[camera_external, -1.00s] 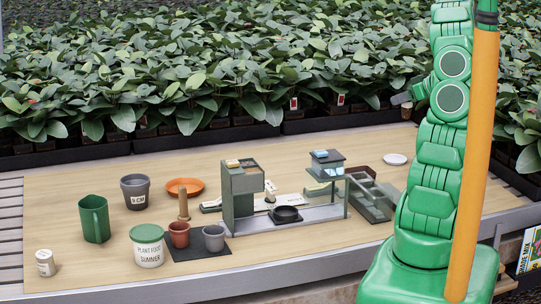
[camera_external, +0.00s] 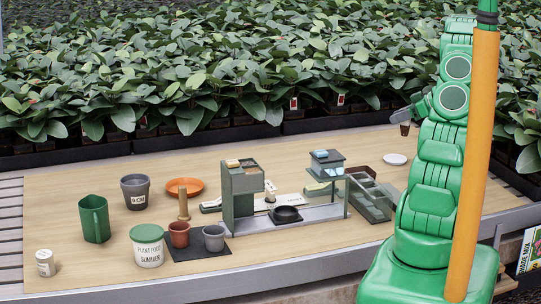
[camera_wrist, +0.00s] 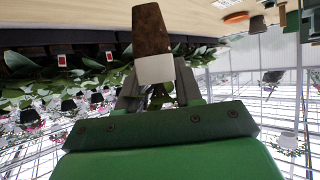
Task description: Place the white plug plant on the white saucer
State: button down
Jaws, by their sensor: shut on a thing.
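The white plug plant (camera_wrist: 152,32) shows in the wrist view as a tapered brown soil plug with a white band, and its leaves are mostly hidden between the fingers. My gripper (camera_wrist: 157,88) is shut on it at the band. In the external view the plug (camera_external: 405,129) hangs below my gripper (camera_external: 403,115), which is partly hidden behind my arm. The white saucer (camera_external: 394,159) lies flat and empty on the table, below and slightly left of the plug in the picture. The plug is apart from it. I cannot make out the saucer in the wrist view.
A grey stand with shelves (camera_external: 240,190) and a clear-walled box (camera_external: 370,197) stand left of the saucer. An orange saucer (camera_external: 185,187), pots and a green jug (camera_external: 94,219) are farther left. Dense potted plants (camera_external: 270,75) line the table's back edge.

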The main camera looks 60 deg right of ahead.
jog(key=w+d+f, duration=0.5)
jog(key=d+f, duration=0.4)
jog(key=d, duration=0.3)
jog(key=shift+w+f, duration=0.2)
jog(key=shift+w, duration=0.05)
dwell(0.3)
jog(key=shift+f, duration=0.1)
jog(key=shift+w+d+f, duration=0.1)
jog(key=shift+d+f, duration=0.15)
jog(key=shift+f, duration=1.5)
jog(key=shift+w+f, duration=0.1)
